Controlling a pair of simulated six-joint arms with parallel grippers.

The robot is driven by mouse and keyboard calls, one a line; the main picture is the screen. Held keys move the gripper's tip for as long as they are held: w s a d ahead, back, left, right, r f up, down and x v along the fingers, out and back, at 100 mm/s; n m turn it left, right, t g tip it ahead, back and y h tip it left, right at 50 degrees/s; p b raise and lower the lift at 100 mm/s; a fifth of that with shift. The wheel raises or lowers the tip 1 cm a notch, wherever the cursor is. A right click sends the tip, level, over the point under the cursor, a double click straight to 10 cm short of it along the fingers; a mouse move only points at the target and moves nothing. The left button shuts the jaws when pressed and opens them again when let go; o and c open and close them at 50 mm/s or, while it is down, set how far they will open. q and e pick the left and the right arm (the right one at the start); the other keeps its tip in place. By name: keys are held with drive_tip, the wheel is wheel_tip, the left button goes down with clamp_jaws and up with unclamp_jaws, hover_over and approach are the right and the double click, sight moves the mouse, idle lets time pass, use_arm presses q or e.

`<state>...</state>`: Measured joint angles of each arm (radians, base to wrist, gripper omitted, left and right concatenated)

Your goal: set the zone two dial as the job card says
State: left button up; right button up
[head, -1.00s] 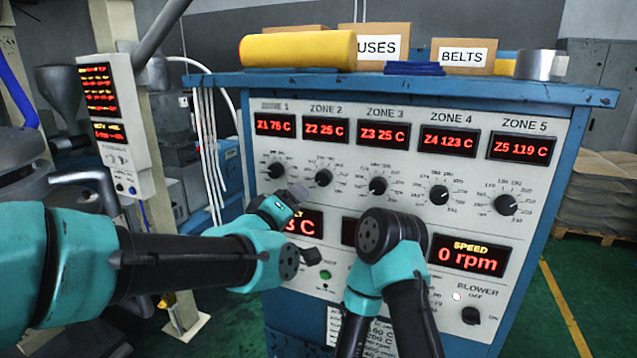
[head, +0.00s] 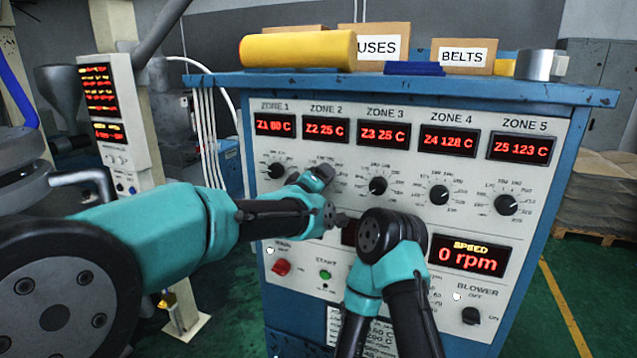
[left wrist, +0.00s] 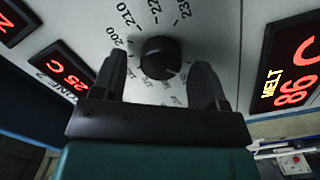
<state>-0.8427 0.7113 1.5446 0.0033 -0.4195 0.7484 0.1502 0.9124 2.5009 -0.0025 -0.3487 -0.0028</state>
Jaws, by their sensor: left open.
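The zone two dial, a black knob (left wrist: 160,58), shows in the left wrist view beneath its 200 to 230 scale marks. My left gripper (left wrist: 160,74) is open, with one finger on each side of the knob's near part. I cannot tell whether the fingers touch it. In the head view my left gripper (head: 306,178) covers the zone two dial. The zone two readout (head: 326,130) shows 25 C. A printed sheet (head: 378,338), perhaps the job card, is low on the panel, largely hidden by my right arm. My right gripper is not in view.
The zone one dial (head: 277,171) and zone three dial (head: 378,186) flank the covered dial. The melt readout (left wrist: 291,75) shows 86 C in the left wrist view. My right arm stands before the lower panel. A red switch (head: 281,267) sits below.

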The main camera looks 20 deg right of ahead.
use_arm(q)
drive_tip(key=shift+c, duration=0.4)
drive_tip(key=c, duration=0.8)
drive_tip(key=shift+c, duration=0.2)
drive_tip(key=shift+m, duration=0.3)
drive_tip(key=m, duration=1)
drive_tip(key=shift+r+m+y, duration=0.1)
drive_tip(key=shift+m+y, duration=0.3)
drive_tip(key=o, duration=0.9)
